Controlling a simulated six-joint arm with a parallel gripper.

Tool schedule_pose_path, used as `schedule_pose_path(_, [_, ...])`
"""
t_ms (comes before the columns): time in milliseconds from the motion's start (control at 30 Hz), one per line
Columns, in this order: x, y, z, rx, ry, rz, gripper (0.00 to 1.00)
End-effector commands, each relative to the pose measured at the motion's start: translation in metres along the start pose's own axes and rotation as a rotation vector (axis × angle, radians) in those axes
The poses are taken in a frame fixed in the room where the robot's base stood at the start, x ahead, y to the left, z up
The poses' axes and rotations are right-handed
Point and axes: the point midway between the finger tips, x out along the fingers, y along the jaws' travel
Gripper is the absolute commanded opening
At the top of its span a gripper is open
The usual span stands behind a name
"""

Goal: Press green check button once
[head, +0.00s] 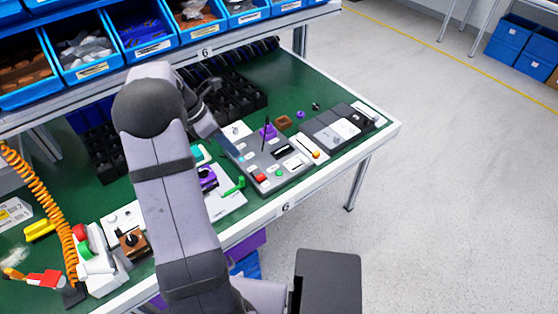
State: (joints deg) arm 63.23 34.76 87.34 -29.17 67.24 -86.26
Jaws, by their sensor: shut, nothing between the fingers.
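A small green button (279,173) sits on the front edge of a grey control panel (268,158) on the bench, just right of a red button (260,178). A check mark on it is too small to make out. My arm comes up through the left middle of the view and bends down toward the panel. My gripper (229,148) is small and dark near the panel's left side, partly hidden by my wrist. It is shut and empty, left of and behind the green button, apart from it.
A purple-based black lever (267,132) stands upright at the panel's back. An orange knob (315,154) is to the right. A green handle (234,186) is left of the panel. Blue bins (143,30) hang above the bench. Open floor lies beyond its right edge.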

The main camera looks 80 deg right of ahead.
Motion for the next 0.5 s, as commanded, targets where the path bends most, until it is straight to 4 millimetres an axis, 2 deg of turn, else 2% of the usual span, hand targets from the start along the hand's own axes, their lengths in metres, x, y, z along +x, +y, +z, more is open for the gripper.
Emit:
schedule_pose_path(33, [-0.002,-0.014,0.016,-0.004,-0.008,-0.044,0.0])
schedule_pose_path(67, [0.003,-0.02,0.023,-0.007,-0.015,-0.066,0.0])
schedule_pose_path(267, [0.042,-0.065,0.071,-0.131,-0.116,-0.195,0.0])
schedule_pose_path(333, [0.06,-0.069,0.08,-0.223,-0.169,-0.205,0.0])
schedule_pose_path(400, [0.073,-0.063,0.083,-0.311,-0.219,-0.19,0.0])
schedule_pose_path(500, [0.075,-0.052,0.092,-0.41,-0.278,-0.154,0.0])
